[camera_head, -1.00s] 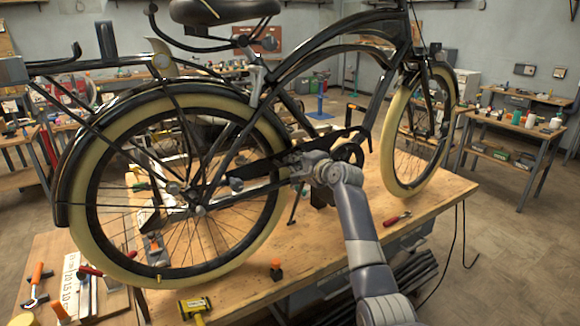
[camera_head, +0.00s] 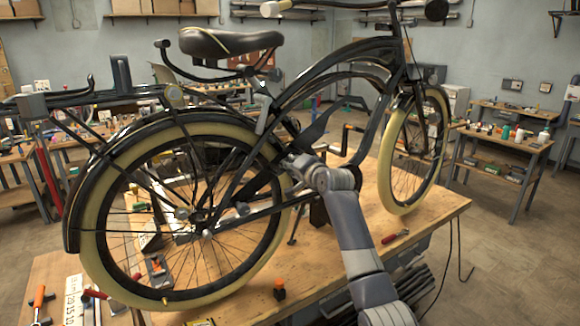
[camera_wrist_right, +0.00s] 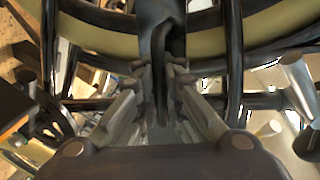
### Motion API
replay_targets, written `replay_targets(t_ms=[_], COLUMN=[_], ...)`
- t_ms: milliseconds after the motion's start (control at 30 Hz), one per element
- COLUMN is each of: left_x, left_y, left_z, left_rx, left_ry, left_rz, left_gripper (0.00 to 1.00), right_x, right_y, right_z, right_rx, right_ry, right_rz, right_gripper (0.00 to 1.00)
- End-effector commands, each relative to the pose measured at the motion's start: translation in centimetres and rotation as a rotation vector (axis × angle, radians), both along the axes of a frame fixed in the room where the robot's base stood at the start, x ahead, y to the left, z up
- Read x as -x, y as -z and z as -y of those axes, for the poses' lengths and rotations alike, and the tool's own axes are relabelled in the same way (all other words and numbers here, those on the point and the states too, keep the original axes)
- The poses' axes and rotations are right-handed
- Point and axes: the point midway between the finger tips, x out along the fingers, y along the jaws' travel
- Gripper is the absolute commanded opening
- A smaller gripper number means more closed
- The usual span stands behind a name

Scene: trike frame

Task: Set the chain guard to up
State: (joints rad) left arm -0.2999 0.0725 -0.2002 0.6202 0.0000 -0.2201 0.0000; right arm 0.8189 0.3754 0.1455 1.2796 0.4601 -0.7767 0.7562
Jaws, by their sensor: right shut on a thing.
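The black trike frame (camera_head: 330,68) with cream-tyred wheels stands on a wooden workbench. The chain guard (camera_head: 316,125) is a dark, slim piece that slants up to the right between the frame tubes, above the crank area. My right gripper (camera_head: 291,163) is at its lower left end, partly hidden by my wrist. In the right wrist view, the gripper (camera_wrist_right: 165,78) is shut on a dark grey slotted bar, the chain guard (camera_wrist_right: 160,35), with a cream tyre behind. My left gripper is out of view.
The rear wheel (camera_head: 130,283) and its spokes are close on the left of my gripper, and frame tubes surround it. A red-handled tool (camera_head: 396,236) and a small orange-topped item (camera_head: 279,289) lie on the bench (camera_head: 345,260).

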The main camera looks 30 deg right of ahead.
Motion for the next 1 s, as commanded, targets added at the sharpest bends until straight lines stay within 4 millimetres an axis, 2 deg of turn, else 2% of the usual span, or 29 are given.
replay_targets(t_ms=[267,300,400,767,1000], left_x=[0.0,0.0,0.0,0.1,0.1], left_y=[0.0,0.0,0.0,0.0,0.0], left_z=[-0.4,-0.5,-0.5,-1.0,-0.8], left_rx=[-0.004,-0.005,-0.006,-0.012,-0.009], left_ry=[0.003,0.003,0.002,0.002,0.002], left_rz=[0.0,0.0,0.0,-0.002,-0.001], left_gripper=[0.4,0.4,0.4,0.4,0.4], right_x=[0.0,0.0,0.0,0.1,1.9], right_y=[-0.2,-0.1,-0.1,0.0,-0.2], right_z=[0.0,0.0,0.0,0.0,-0.2], right_rx=[0.006,0.006,0.004,0.002,0.004], right_ry=[0.0,0.0,0.0,0.0,-0.001], right_rz=[0.002,0.002,0.001,-0.001,-0.002], right_gripper=[0.0,0.11,0.29,0.29,0.29])
